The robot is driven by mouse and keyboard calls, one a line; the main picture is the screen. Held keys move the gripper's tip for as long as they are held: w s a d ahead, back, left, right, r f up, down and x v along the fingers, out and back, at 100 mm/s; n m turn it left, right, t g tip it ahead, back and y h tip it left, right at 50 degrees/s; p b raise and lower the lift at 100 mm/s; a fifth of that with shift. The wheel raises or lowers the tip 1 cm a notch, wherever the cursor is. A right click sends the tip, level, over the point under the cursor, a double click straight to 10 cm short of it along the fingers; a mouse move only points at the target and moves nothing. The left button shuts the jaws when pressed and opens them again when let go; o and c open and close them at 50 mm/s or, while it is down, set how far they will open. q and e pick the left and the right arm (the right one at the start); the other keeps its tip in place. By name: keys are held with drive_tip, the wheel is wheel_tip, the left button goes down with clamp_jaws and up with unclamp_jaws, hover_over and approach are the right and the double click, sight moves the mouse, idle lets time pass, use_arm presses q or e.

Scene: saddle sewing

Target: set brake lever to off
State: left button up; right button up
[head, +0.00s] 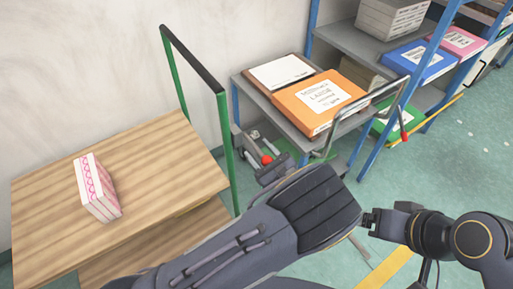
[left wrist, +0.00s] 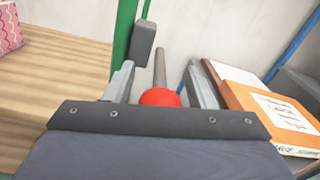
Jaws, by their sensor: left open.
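The brake lever has a red ball knob (head: 267,160), seen in the head view beside the green-posted wooden cart. In the left wrist view the red knob (left wrist: 160,97) and its grey rod (left wrist: 159,65) show between my two fingers. My left gripper (head: 257,152) is open around the knob; I cannot tell whether either finger touches it. The base of the lever is hidden.
The wooden cart (head: 150,160) holds a pink-and-white box (head: 98,188). A grey trolley (head: 288,118) with an orange box (head: 318,100) stands just behind my left gripper. Its bent metal handle has a red tip (head: 404,136). Blue-framed shelves (head: 375,45) stand behind. Floor at right is clear.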

sight(254, 144)
use_arm(q)
drive_tip(key=shift+s, duration=0.1)
drive_tip(key=shift+c, duration=0.4)
clamp_jaws()
drive_tip(key=shift+r, duration=0.1)
drive_tip(key=shift+r+g+h+p, duration=0.35)
drive_tip(key=shift+r+p, duration=0.2)
drive_tip(key=shift+p, duration=0.3)
drive_tip(key=w+r+g+h+p, duration=0.1)
drive_tip(key=r+g+p, duration=0.1)
drive_tip(key=p, duration=0.2)
drive_tip(key=a+r+g+h+p, duration=0.1)
drive_tip(key=r+g+h+p, duration=0.1)
drive_tip(key=g+p, duration=0.1)
drive_tip(key=w+r+g+h+p, duration=0.1)
drive_tip(key=r+g+h+p, duration=0.1)
drive_tip(key=p, duration=0.2)
drive_tip(key=shift+w+a+g+p, duration=0.25)
drive_tip(key=shift+w+a+p, duration=0.1)
drive_tip(key=shift+a+p, duration=0.05)
drive_tip(key=shift+w+a+r+g+h+p, duration=0.2)
drive_tip(key=shift+w+a+g+h+p, duration=0.1)
drive_tip(key=shift+w+g+h+p, duration=0.25)
drive_tip(key=shift+w+a+r+p, duration=0.15)
drive_tip(key=shift+p, duration=0.15)
drive_tip(key=shift+w+a, duration=0.1)
drive_tip(key=shift+a, duration=0.05)
